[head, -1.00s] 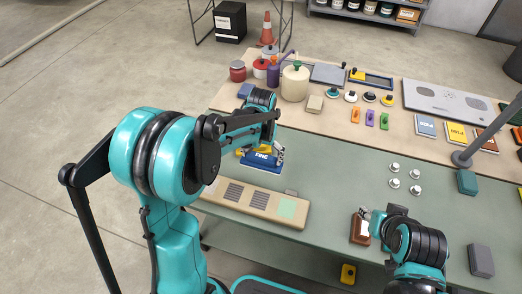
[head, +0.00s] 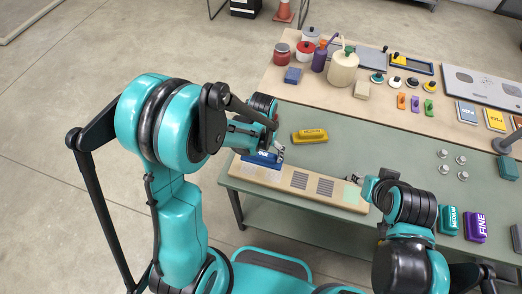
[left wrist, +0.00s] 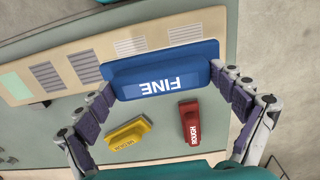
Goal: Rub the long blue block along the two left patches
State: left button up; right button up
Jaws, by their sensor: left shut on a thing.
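My left gripper (left wrist: 168,95) is shut on the long blue block (left wrist: 165,82), labelled FINE, with a finger at each end. In the head view the blue block (head: 262,160) is at the left end of the beige patch board (head: 340,202), overlapping its far edge; I cannot tell whether it touches. The left wrist view shows two pale striped patches (left wrist: 130,46) (left wrist: 183,35) beside the block, then two dark striped patches (left wrist: 46,76) (left wrist: 86,68) and a green patch (left wrist: 15,86). My right gripper (head: 366,188) is near the board's green end; its fingers are unclear.
A yellow MEDIUM block (head: 310,136) and a red ROUGH block (left wrist: 190,122) lie behind the board. Several metal knobs (head: 443,167) and teal and purple blocks (head: 448,220) (head: 475,227) are at right. Jars and a pump bottle (head: 320,58) stand on the back shelf.

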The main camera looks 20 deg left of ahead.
pick_arm(q)
jog(key=shift+f+b, duration=1.85)
jog(key=shift+f, duration=1.15)
jog(key=shift+o, duration=0.2)
jog(key=shift+f+b, duration=0.65)
jog(key=shift+b, duration=0.2)
jog(key=shift+a, duration=0.1)
jog(key=shift+c, duration=0.2)
